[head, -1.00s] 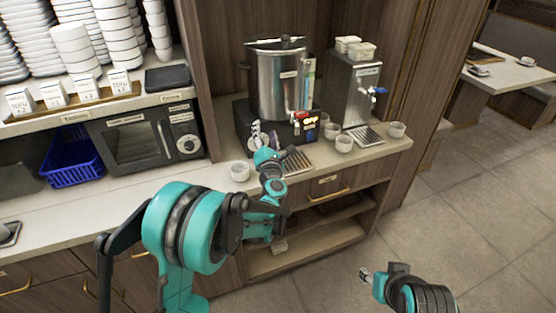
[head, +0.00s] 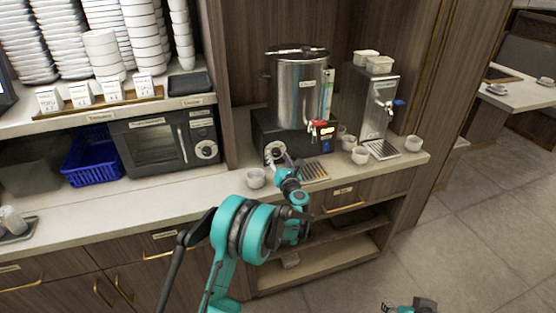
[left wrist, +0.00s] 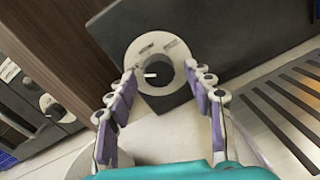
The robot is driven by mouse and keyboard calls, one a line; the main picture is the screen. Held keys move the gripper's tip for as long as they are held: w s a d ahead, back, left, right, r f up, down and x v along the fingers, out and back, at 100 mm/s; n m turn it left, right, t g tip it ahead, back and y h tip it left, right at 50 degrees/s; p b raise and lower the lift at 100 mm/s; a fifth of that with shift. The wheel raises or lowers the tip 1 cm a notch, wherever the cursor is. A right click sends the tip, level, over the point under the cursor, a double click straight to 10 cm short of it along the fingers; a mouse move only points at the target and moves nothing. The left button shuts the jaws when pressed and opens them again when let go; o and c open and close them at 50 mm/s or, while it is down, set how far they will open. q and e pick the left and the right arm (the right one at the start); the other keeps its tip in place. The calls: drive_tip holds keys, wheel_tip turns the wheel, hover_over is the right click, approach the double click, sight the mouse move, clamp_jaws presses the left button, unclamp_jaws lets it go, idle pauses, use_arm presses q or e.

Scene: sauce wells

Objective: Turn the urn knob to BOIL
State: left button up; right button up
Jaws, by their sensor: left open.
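The steel urn (head: 298,92) stands on a black base (head: 262,125) at the back of the counter. Its knob (head: 275,151) is a round dial low on the left of the base front. In the left wrist view the dial (left wrist: 127,58) is a pale ring with small labels around a dark centre carrying a white mark; the lettering is too small to read. My left gripper (left wrist: 161,78) is open and empty, its purple-padded fingers on either side of the dial's centre; contact cannot be told. My right gripper (head: 388,307) barely shows at the bottom edge.
A red-handled tap (head: 322,125) and a drip tray (head: 313,171) lie right of the knob. White cups (head: 256,178) stand nearby on the counter. A second dispenser (head: 372,100) is further right, a microwave (head: 160,140) left.

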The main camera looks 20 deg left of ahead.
use_arm(q)
drive_tip(key=shift+c, duration=0.2)
drive_tip(key=c, duration=1.1)
